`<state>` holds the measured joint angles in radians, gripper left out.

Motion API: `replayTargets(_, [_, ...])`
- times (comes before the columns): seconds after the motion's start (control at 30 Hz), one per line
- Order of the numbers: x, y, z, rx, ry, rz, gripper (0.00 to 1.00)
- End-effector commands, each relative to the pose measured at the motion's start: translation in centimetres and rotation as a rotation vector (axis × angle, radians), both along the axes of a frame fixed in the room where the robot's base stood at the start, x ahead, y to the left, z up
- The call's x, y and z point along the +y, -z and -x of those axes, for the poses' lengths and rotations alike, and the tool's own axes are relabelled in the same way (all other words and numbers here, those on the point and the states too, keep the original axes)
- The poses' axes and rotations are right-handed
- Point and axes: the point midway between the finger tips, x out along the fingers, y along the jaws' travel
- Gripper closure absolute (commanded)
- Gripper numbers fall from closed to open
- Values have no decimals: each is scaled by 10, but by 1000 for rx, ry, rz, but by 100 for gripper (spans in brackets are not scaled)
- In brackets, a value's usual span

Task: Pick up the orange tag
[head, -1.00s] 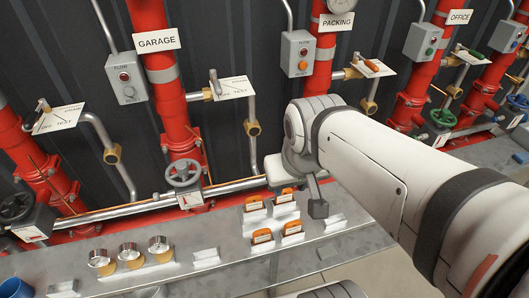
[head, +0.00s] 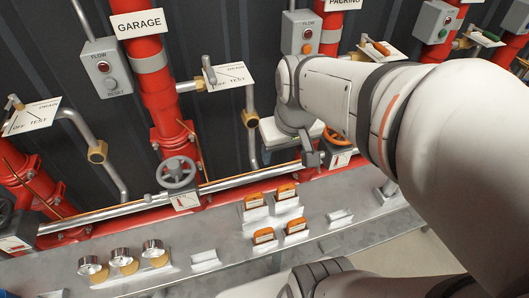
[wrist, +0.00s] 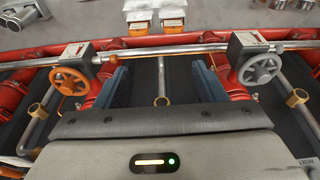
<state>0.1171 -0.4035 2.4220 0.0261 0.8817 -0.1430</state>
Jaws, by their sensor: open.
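Several orange tags with pale labels stand in small holders on the grey shelf in the head view: back left (head: 254,200), back right (head: 286,191), front left (head: 264,235) and front right (head: 296,226). Two orange tags show at the top of the wrist view, a left one (wrist: 139,15) and a right one (wrist: 172,15). My gripper (wrist: 160,82) is open and empty, its two blue-grey fingers wide apart. It is over the pipes near the wall, apart from the tags. In the head view my arm largely hides it.
A grey handwheel (head: 177,172) and an orange handwheel (head: 337,136) stand on red pipes behind the shelf. A long silver pipe (head: 120,211) runs along the wall. Round gauges (head: 123,260) sit at the shelf's left. Empty holders (head: 205,259) lie between.

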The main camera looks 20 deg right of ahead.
Motion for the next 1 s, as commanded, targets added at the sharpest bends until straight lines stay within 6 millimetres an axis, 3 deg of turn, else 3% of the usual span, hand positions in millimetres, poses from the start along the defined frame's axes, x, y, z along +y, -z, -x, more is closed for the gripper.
replayTargets(0.03, [-7,33,-16,32,10,0,32])
replayTargets(0.3, [-45,147,-91,158,24,0,11])
replayTargets(0.4, [-58,185,-111,193,27,-3,11])
replayTargets(0.5, [-68,213,-124,219,28,-7,11])
replayTargets(0.63, [-76,234,-134,238,28,-10,11])
replayTargets(1.0, [-79,290,-135,246,30,-12,11])
